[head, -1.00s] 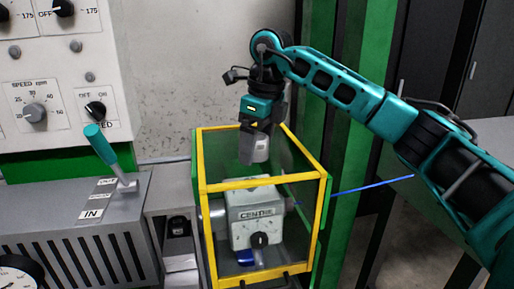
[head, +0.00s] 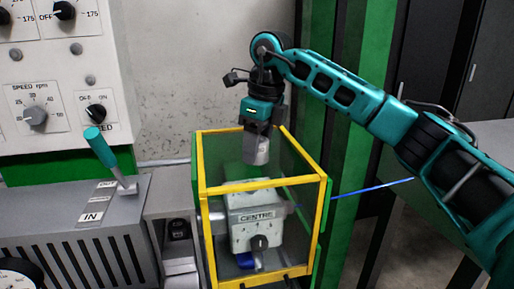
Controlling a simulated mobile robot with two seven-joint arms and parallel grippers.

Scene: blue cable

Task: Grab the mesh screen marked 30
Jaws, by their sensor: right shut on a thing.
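No mesh screen with a readable 30 shows in the head view. My right gripper (head: 258,138) comes in from the right and points down over the back of the yellow-framed guard box (head: 262,183). It is shut on a small grey piece (head: 257,152), whose marking I cannot read. Dark see-through panels fill the guard's sides. Inside stands a grey unit (head: 256,228) labelled CENTRE with a black knob. My left gripper is out of view.
A lever with a teal handle (head: 100,148) stands on the grey machine at left, near an IN label. A control panel (head: 60,100) with knobs is above. A blue cable (head: 372,188) runs right from the guard. A green post (head: 335,90) stands behind.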

